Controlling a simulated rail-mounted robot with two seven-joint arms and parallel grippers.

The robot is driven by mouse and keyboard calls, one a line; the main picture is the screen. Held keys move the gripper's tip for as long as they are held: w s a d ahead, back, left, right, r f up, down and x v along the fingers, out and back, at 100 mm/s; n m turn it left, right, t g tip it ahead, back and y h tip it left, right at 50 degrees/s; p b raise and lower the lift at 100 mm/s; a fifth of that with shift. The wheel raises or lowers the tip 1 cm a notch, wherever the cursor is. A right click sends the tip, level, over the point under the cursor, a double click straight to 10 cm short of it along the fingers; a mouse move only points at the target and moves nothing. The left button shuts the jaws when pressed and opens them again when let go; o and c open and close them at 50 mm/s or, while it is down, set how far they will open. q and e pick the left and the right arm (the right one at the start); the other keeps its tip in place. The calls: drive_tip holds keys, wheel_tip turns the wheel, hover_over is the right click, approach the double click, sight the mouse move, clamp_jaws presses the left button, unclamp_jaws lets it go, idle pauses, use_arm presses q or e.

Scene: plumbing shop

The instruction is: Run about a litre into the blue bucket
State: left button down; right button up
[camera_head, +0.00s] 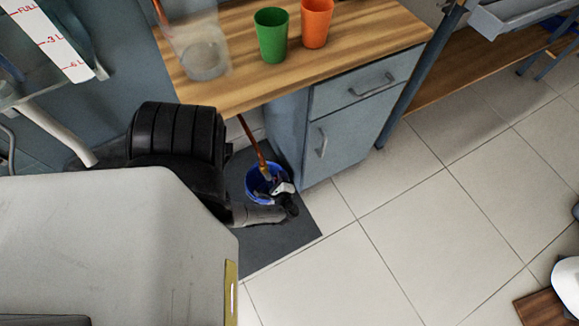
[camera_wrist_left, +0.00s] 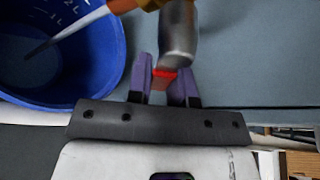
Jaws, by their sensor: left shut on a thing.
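The blue bucket (camera_head: 253,187) stands on a dark mat below the bench, partly covered by my left gripper (camera_head: 285,190). A copper pipe (camera_head: 251,141) comes down to a tap just above it. In the left wrist view, the bucket (camera_wrist_left: 103,60) is at the left, with litre marks including 1 L and 2 L on its inner wall. A pale streak (camera_wrist_left: 72,30) slants from the brass spout into it and looks like running water; the level is unclear. My left gripper (camera_wrist_left: 166,84) is shut on the red tap handle (camera_wrist_left: 165,73). My right gripper is out of view.
A wooden bench (camera_head: 350,42) above holds a green cup (camera_head: 271,36), an orange cup (camera_head: 316,22) and a clear container (camera_head: 203,58). A grey cabinet (camera_head: 345,135) stands right of the bucket. The tiled floor (camera_head: 410,235) in front is largely clear.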

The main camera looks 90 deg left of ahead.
use_arm(q)
drive_tip(key=c, duration=1)
unclamp_jaws()
drive_tip(key=p+v, duration=0.4)
drive_tip(key=v, duration=1)
idle(1.0)
idle(4.2)
